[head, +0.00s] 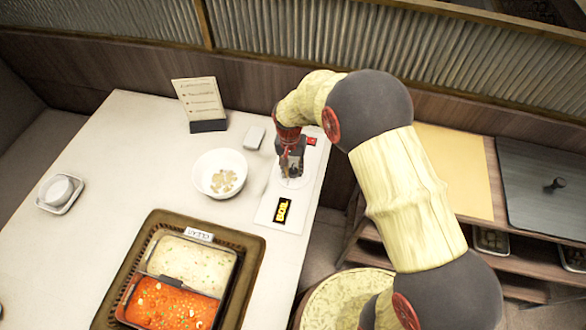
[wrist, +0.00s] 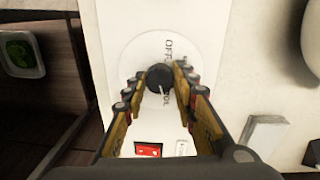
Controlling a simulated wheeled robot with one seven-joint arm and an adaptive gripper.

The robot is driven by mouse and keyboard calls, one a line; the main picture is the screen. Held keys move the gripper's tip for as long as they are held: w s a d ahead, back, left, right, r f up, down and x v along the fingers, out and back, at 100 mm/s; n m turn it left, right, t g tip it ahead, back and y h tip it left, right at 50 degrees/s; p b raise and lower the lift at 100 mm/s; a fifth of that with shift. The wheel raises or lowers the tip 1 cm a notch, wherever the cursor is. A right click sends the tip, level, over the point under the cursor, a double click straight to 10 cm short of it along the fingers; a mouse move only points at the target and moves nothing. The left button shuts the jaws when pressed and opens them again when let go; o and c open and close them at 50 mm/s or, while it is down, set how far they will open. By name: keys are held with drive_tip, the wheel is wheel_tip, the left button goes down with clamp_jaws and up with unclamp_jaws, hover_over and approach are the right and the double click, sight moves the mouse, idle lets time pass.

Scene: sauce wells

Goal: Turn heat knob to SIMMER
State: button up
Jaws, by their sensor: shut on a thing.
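The black heat knob (wrist: 158,78) sits on a white round dial on the white control panel (wrist: 125,22). My gripper (wrist: 160,80) is shut on the knob, one finger on each side. In the head view my gripper (head: 291,172) is over the panel and hides most of the dial. OFF is printed beside the knob in the wrist view; other dial lettering is partly hidden by a finger, and I cannot read SIMMER. A black display (head: 283,210) on the panel shows yellow letters that look like BOIL.
A red switch (wrist: 148,150) is on the panel near my gripper. A white bowl (head: 220,174) stands left of the panel. A brown tray (head: 252,257) holds a two-part pot (head: 190,268) in front. A menu card (head: 202,100) stands at the back.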

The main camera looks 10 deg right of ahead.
drive_tip(key=c, duration=0.4)
drive_tip(key=shift+n, duration=0.3)
drive_tip(key=n+p, duration=0.3)
drive_tip(key=n, duration=0.1)
drive_tip(key=shift+r, duration=0.15)
drive_tip(key=n+p, duration=0.2)
drive_tip(key=n, duration=0.3)
drive_tip(key=shift+s, duration=0.1)
drive_tip(key=shift+n+t, duration=0.3)
drive_tip(key=o, duration=1.1)
drive_tip(key=shift+o, duration=0.2)
